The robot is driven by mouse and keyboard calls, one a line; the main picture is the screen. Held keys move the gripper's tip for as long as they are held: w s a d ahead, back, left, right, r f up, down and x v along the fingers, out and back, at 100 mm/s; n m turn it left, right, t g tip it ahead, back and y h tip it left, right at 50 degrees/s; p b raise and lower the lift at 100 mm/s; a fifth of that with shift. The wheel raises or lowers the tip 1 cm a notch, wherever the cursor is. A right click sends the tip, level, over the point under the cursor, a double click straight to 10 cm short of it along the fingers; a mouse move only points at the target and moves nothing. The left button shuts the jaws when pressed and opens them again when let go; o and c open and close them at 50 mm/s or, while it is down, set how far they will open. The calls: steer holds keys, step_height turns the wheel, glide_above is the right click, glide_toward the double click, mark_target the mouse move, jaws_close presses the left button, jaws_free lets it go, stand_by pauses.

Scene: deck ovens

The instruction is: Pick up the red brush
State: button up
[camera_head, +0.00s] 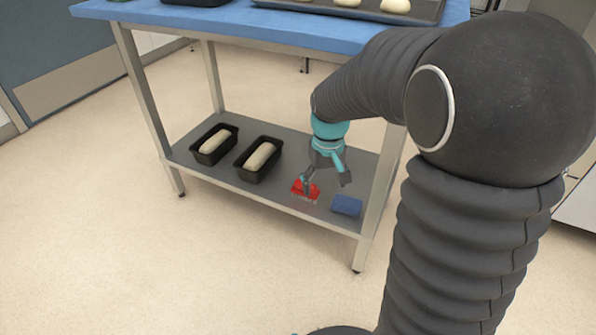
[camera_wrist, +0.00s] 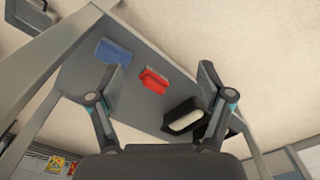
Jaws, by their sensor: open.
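The red brush (camera_head: 298,190) lies on the grey lower shelf (camera_head: 222,181) of the table, near its front edge. It also shows in the wrist view (camera_wrist: 153,81), between the two fingers and beyond their tips. My gripper (camera_head: 325,182) is open and empty, pointing down over the shelf. In the head view one finger partly covers the brush; I cannot tell the exact height gap. In the wrist view my gripper (camera_wrist: 168,76) has its fingers spread wide, one on each side of the brush.
A blue object (camera_head: 346,205) lies right of the brush. Two black loaf tins (camera_head: 257,174) with pale dough stand to its left. The blue tabletop (camera_head: 250,27) hangs above the shelf, with a dough tray (camera_head: 350,12) on it. A metal leg (camera_head: 376,200) stands at the shelf's right front corner.

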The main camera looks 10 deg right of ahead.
steer(key=w+f+n+g+b, duration=0.15)
steer(key=w+f+n, duration=0.25)
steer(key=w+f, duration=1)
steer(key=w+r+n, duration=0.1)
steer(key=w, duration=0.1)
steer(key=w+r+n, duration=0.1)
steer(key=w, duration=0.1)
steer(key=w+r+n+t, duration=0.1)
steer(key=w, duration=0.1)
steer(key=shift+w+r, duration=0.25)
steer(key=shift+f+n, duration=0.15)
steer(key=shift+n, duration=0.95)
step_height(320, 180, down, 13)
steer(key=shift+w+d+f+b, duration=0.1)
steer(key=shift+d+f+b, duration=0.05)
steer(key=shift+b, duration=1)
steer(key=c, duration=1.5)
steer(key=shift+o, duration=0.2)
steer(key=shift+r+p, duration=0.75)
steer(key=shift+r, duration=4.3)
